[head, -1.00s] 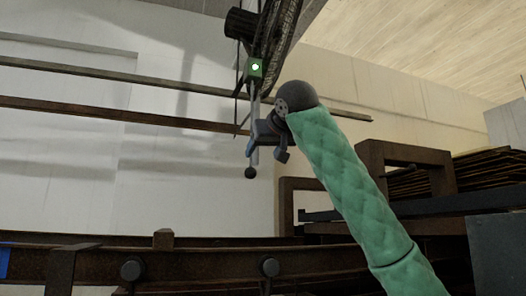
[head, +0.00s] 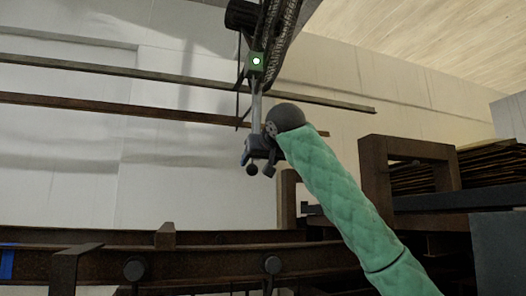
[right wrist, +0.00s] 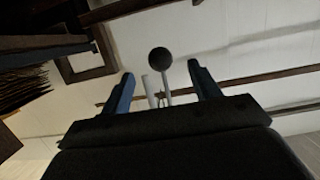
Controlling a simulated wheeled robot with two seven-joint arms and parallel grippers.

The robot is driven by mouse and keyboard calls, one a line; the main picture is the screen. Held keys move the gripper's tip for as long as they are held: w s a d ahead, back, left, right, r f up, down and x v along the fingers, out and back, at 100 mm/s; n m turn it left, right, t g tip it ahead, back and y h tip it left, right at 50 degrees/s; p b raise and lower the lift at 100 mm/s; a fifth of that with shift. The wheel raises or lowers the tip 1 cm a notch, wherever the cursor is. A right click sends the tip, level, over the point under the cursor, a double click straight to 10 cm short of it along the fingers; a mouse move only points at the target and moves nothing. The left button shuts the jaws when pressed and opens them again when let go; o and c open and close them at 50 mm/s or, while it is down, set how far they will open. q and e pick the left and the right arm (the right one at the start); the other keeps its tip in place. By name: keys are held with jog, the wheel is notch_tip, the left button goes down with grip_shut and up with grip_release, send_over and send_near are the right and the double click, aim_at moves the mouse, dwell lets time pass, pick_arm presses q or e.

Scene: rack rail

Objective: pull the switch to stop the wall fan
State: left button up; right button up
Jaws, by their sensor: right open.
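The wall fan (head: 279,40) is at the top of the head view, seen nearly edge-on. Below it is a small green box (head: 250,67) with a white light. A thin grey pull rod (head: 256,105) hangs from the box and ends in a dark ball (head: 251,170). My right gripper (head: 257,164) is open at the rod's lower end, just above the ball. In the right wrist view the rod (right wrist: 166,98) runs between the two parted fingers (right wrist: 163,80), with the ball (right wrist: 159,60) near their tips. I cannot tell whether a finger touches the rod. My left gripper is out of view.
Two horizontal rails (head: 150,70) cross the pale wall behind the rod. A rusty rack beam (head: 200,265) with round knobs runs along the bottom. A brown frame (head: 375,190) and stacked sheets (head: 450,172) stand at the right. The space left of the rod is clear.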

aim_at(254, 167)
jog(key=shift+x, duration=3.2)
jog(key=c, duration=1.1)
jog(key=shift+o, duration=0.2)
